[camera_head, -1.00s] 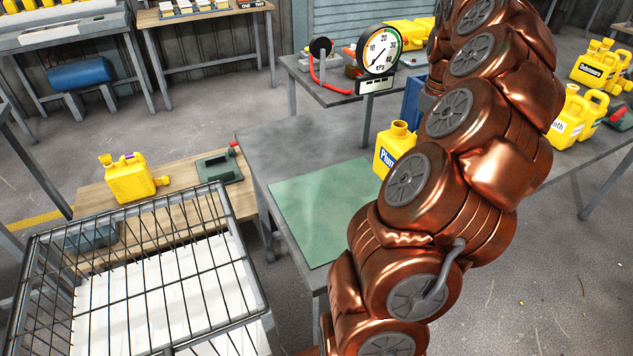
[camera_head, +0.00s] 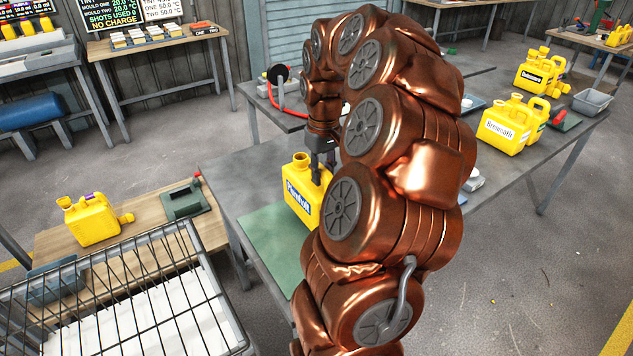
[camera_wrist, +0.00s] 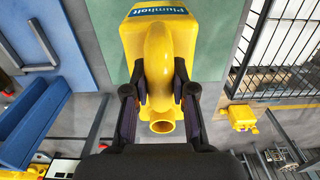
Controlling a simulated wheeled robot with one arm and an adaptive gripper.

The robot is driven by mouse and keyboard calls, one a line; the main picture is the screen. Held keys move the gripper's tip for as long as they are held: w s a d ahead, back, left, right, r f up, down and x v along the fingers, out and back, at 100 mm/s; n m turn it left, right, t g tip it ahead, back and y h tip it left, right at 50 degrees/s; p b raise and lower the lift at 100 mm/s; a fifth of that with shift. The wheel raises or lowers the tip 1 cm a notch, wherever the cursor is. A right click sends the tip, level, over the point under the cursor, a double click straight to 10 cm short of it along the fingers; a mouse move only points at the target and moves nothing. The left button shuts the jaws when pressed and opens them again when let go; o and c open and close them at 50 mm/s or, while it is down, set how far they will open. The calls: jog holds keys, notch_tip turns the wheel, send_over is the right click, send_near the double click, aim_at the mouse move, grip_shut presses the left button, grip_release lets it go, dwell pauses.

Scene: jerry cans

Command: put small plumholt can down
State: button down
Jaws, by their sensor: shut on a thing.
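The small Plumholt can (camera_head: 298,191) is yellow with a blue name label and an open spout. It is upright at the far edge of the green mat (camera_head: 266,243) on the grey table. My gripper (camera_head: 320,168) is over the can, partly hidden by my arm. In the wrist view my gripper (camera_wrist: 160,93) is shut on the handle of the Plumholt can (camera_wrist: 135,38), one finger on each side. Green mat (camera_wrist: 212,40) shows beyond the can there. I cannot tell whether its base touches the mat.
A wire basket (camera_head: 120,290) stands front left. A wooden bench (camera_head: 140,225) holds another yellow can (camera_head: 92,220) and a green device (camera_head: 184,203). More yellow cans (camera_head: 505,128) stand right, behind my arm. A blue object (camera_wrist: 35,115) lies close left in the wrist view.

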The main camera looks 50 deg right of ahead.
aim_at(317, 188)
jog(key=shift+w+a, duration=0.3)
jog(key=shift+a, duration=0.1)
jog(key=shift+w+a+f+p, duration=0.15)
jog(key=shift+a+f+p, duration=0.1)
jog(key=shift+p, duration=0.1)
jog(key=shift+f+p, duration=0.5)
jog(key=shift+f, duration=1.15)
jog(key=c, duration=1)
grip_release()
jog(key=shift+o, duration=0.2)
notch_tip(317, 188, up, 12)
jog(key=shift+d+r+b, duration=0.1)
jog(key=shift+b, duration=1.1)
